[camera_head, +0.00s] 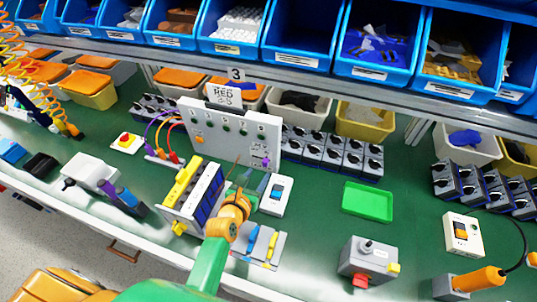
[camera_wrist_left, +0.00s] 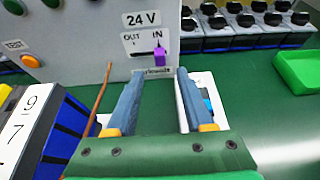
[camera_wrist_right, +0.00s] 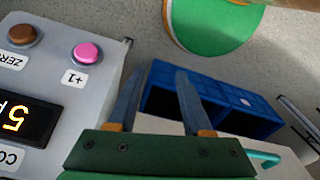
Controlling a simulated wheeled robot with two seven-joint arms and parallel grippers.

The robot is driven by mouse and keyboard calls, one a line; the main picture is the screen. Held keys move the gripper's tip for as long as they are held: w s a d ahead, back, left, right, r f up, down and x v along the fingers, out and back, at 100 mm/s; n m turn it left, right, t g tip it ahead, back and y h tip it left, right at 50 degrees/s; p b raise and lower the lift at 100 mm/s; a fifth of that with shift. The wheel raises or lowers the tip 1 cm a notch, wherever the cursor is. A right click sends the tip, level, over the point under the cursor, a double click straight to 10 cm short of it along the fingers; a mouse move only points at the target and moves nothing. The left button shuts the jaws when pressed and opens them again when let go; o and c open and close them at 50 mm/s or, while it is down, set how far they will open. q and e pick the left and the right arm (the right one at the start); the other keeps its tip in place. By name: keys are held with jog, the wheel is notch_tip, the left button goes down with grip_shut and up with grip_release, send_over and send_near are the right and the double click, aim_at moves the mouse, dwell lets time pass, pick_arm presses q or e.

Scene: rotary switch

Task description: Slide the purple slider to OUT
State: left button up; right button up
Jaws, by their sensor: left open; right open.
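The purple slider (camera_wrist_left: 159,58) sits in a short slot on the light grey upright panel (camera_wrist_left: 95,35), under the 24 V label. It is at the right end of the slot, below the word IN; OUT is printed at the left. In the head view the slider (camera_head: 266,162) is at the panel's lower right. My left gripper (camera_wrist_left: 160,76) is open and empty, its fingers pointing at the panel, with the slider lined up between them, just beyond the tips. In the head view the left gripper (camera_head: 254,183) is in front of the panel. My right gripper (camera_wrist_right: 160,76) is open and empty.
A blue-and-yellow block unit (camera_head: 196,197) stands just left of my left gripper, and a white switch box (camera_head: 277,193) to its right. A green tray (camera_head: 367,199) lies further right. In the right wrist view, a grey counter box (camera_wrist_right: 60,75) is left of the fingers.

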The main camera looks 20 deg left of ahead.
aim_at(264, 165)
pick_arm(q)
jog(key=b+x, duration=0.2)
jog(key=b, duration=0.1)
jog(key=b+x, duration=0.2)
jog(key=b, duration=0.1)
jog(key=shift+w+f, duration=0.15)
jog(key=shift+f, duration=0.2)
jog(key=shift+w, duration=0.7)
jog(key=shift+r, duration=0.15)
jog(key=c, duration=0.7)
grip_shut()
